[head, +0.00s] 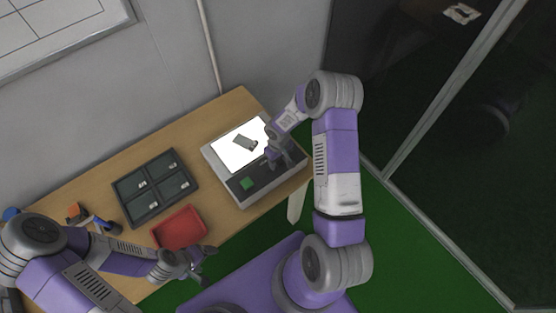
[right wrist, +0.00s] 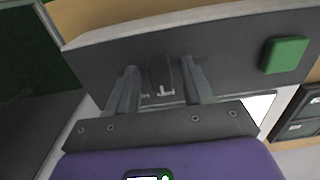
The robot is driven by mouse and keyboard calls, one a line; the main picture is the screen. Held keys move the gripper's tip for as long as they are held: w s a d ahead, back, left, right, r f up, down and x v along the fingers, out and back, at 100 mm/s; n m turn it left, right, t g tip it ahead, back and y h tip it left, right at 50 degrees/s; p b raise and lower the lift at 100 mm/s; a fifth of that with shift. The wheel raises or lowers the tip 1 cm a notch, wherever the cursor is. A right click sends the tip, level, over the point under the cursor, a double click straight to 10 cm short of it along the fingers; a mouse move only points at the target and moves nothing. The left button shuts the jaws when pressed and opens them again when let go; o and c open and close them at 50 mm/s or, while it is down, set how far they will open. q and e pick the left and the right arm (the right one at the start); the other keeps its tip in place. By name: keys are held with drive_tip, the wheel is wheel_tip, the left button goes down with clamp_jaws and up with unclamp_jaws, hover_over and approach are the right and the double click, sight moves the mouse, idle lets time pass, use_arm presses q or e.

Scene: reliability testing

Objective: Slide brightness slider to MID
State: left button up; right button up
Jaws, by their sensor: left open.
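The light test box (head: 209,155) stands at the right end of the table, with a bright white panel (head: 232,157) and a dark control panel (head: 263,181). A green square button (head: 247,184) sits on the control panel; it also shows in the right wrist view (right wrist: 285,55). My right gripper (head: 279,162) is over the panel's right part. In the right wrist view, its two fingers stand apart on either side of a small dark slider knob (right wrist: 160,72), with gaps visible. Slider markings are not readable. My left gripper (head: 195,263) is open and empty near the table's front edge.
A small grey device (head: 245,142) lies on the white panel. A dark compartment tray (head: 131,192) with several small parts and a red bin (head: 180,228) stand left of the box. An orange object (head: 75,211) is at the far left.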

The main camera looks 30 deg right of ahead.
drive_tip(key=shift+r, duration=0.1)
wheel_tip(320, 180, up, 7)
drive_tip(key=shift+r, duration=0.2)
idle(0.4)
idle(0.4)
